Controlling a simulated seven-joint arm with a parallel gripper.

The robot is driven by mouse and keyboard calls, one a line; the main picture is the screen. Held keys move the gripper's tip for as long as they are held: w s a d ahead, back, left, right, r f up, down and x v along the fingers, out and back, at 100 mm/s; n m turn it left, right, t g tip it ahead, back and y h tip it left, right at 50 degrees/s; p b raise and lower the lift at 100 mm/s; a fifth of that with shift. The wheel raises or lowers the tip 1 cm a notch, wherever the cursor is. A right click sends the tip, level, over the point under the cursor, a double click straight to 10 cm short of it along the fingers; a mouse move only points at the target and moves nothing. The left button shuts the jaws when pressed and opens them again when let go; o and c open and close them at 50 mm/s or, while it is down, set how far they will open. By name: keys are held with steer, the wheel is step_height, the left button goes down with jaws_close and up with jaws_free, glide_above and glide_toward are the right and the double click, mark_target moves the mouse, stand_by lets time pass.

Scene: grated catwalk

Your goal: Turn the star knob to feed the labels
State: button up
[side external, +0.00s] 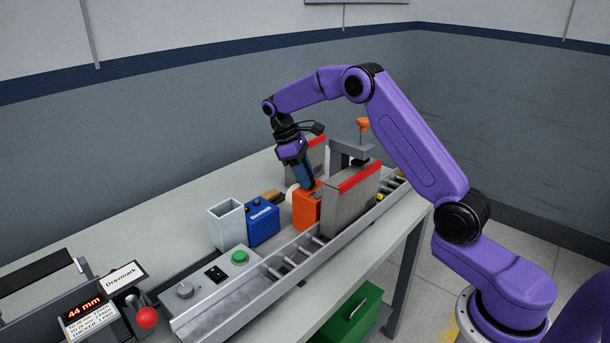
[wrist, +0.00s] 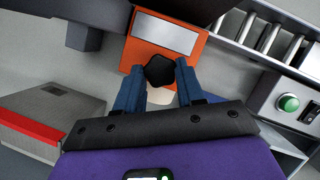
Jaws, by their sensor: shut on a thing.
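The orange label unit (side external: 306,212) stands on the table beside the roller conveyor, with a pale round part, perhaps the label roll (side external: 291,197), at its left. In the wrist view the orange unit (wrist: 143,50) has a light grey panel on its face. The black star knob (wrist: 159,70) sits at its near edge, between the blue fingertips of my gripper (wrist: 161,78). My gripper is shut on the knob, a finger on each side. In the side view my gripper (side external: 307,183) reaches down onto the unit, and its fingers hide the knob.
A grey red-striped housing (side external: 350,205) with an orange-topped post (side external: 362,128) stands close right of the unit. A blue box (side external: 262,222) and an open grey bin (side external: 226,226) are at the left. The conveyor (side external: 298,252) and a green button (side external: 239,257) lie in front.

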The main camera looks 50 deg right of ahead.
steer(key=m+y, duration=0.1)
steer(key=m, duration=0.1)
steer(key=m+y, duration=0.1)
steer(key=m, duration=0.2)
steer(key=shift+w+d+m, duration=0.1)
steer(key=shift+d+m, duration=0.1)
steer(key=shift+m, duration=0.1)
steer(key=shift+d+m+y, duration=0.15)
steer(key=shift+m+y, duration=0.75)
steer(key=shift+m, duration=1.3)
steer(key=o, duration=1)
steer(key=shift+r, duration=0.1)
steer(key=shift+v, duration=3.7)
